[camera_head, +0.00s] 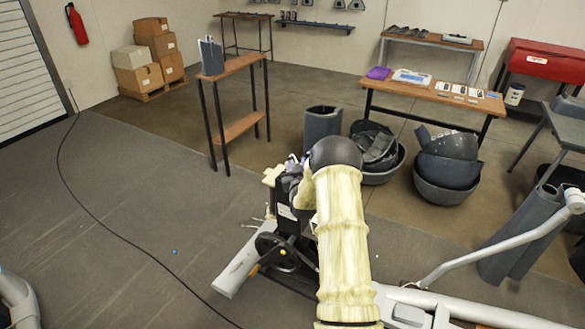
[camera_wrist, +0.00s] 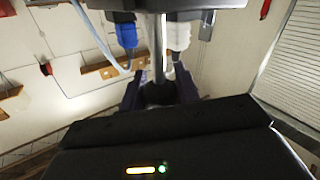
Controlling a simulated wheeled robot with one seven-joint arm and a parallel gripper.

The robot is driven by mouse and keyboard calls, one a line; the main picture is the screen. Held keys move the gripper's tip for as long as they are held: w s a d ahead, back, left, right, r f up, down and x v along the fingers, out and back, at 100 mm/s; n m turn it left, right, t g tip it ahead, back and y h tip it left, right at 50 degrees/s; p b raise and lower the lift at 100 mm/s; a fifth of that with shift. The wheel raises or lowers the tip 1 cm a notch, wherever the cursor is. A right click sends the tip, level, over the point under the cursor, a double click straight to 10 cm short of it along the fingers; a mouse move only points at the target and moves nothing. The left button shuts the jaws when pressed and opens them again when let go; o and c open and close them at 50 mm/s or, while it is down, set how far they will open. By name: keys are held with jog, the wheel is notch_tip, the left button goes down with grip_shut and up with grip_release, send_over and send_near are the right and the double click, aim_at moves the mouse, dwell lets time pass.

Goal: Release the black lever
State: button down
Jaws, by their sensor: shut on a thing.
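My gripper (camera_wrist: 160,92) shows in the wrist view as two dark fingers above the wide black housing with small lights. It is shut on a small dark part between the fingers, which appears to be the black lever (camera_wrist: 158,96); its outline is unclear in the shadow. In the head view my pale arm reaches down to the elliptical machine (camera_head: 240,263), and my gripper (camera_head: 296,172) is at the top of its dark upright unit (camera_head: 285,215). My arm hides much of this contact. The lever cannot be made out separately in the head view.
A blue plug (camera_wrist: 125,32) and a white plug (camera_wrist: 179,34) are close above the fingers, beside a grey rod (camera_wrist: 157,50). A black cable (camera_head: 95,215) lies on the floor at left. Bins of dark parts (camera_head: 447,170) and a narrow wooden table (camera_head: 235,66) stand beyond.

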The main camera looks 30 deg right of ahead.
jog(key=shift+w+r, duration=0.1)
jog(key=shift+r, duration=0.25)
jog(key=c, duration=1)
grip_release()
jog(key=shift+c, duration=0.2)
jog(key=shift+f, duration=0.1)
jog(key=shift+s+a, duration=0.15)
jog(key=shift+s, duration=0.45)
jog(key=b+v, duration=0.4)
jog(key=v, duration=1.2)
jog(key=shift+s+a, duration=0.15)
jog(key=shift+a, duration=0.05)
